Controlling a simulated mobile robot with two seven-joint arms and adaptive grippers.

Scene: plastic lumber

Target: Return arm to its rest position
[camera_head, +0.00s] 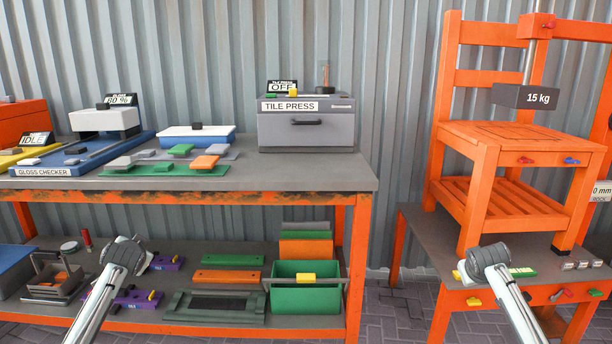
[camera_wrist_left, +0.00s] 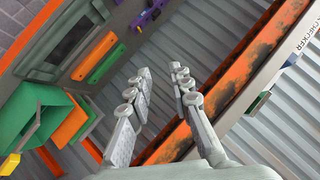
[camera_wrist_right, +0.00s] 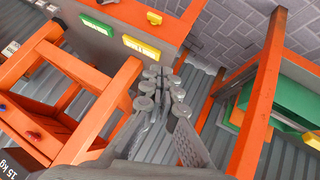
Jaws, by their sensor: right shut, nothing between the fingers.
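My left arm shows at the lower left of the head view, in front of the bench's lower shelf; its gripper (camera_wrist_left: 161,84) shows in the left wrist view with its two fingers apart and nothing between them. My right arm shows at the lower right of the head view, in front of the orange chair-like stand (camera_head: 520,150). Its gripper (camera_wrist_right: 162,82) shows in the right wrist view with its fingers together and empty. In the head view the fingers of both grippers are hard to make out.
A workbench (camera_head: 350,172) carries a grey tile press (camera_head: 305,128), a blue gloss checker (camera_head: 85,158) and coloured tiles. Its lower shelf holds a green bin (camera_head: 305,298) and orange boards (camera_head: 225,276). A lower table (camera_head: 418,232) bears the orange stand. Paved floor (camera_head: 395,312) shows between them.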

